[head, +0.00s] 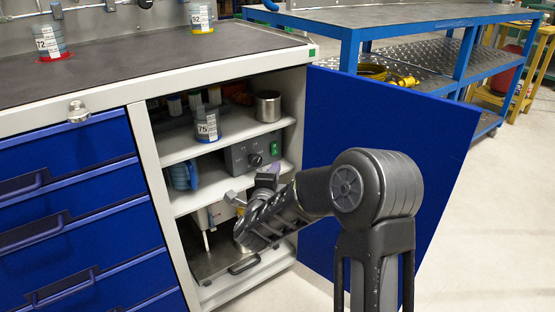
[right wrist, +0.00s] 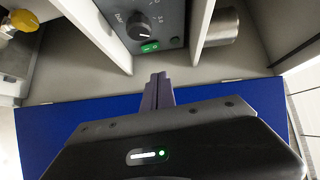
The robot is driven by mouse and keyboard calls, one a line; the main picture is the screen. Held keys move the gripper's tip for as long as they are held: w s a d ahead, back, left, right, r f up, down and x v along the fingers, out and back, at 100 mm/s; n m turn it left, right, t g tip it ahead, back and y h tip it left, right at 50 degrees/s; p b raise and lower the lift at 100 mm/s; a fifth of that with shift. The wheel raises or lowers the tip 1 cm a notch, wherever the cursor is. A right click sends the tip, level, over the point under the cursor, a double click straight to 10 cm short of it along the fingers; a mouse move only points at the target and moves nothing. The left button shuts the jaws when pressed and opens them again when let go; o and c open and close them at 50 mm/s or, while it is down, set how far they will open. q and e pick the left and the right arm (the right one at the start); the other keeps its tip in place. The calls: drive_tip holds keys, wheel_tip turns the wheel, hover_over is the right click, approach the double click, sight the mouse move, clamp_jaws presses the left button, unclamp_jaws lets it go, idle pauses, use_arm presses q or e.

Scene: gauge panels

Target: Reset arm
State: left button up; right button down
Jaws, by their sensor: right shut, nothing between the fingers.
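My right arm reaches from the lower right into the open cabinet. My right gripper (head: 272,173) is in front of the middle shelf, just below a grey control box (head: 240,158) with a black knob and a green switch. In the right wrist view, the fingers of my right gripper (right wrist: 158,90) are together with nothing between them. The control box (right wrist: 170,22), its knob (right wrist: 139,27) and its green switch (right wrist: 150,47) show beyond the fingertips, apart from them. My left gripper is not in view.
The blue cabinet door (head: 385,150) stands open beside my right arm. Shelves (head: 190,201) hold a metal cup (head: 267,106), a can labelled 75 (head: 207,124) and a blue coil (head: 185,176). Cans 72 (head: 49,41) and 92 (head: 199,16) stand on the worktop (head: 130,61).

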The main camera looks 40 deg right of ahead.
drive_tip(key=shift+s+a, duration=0.5)
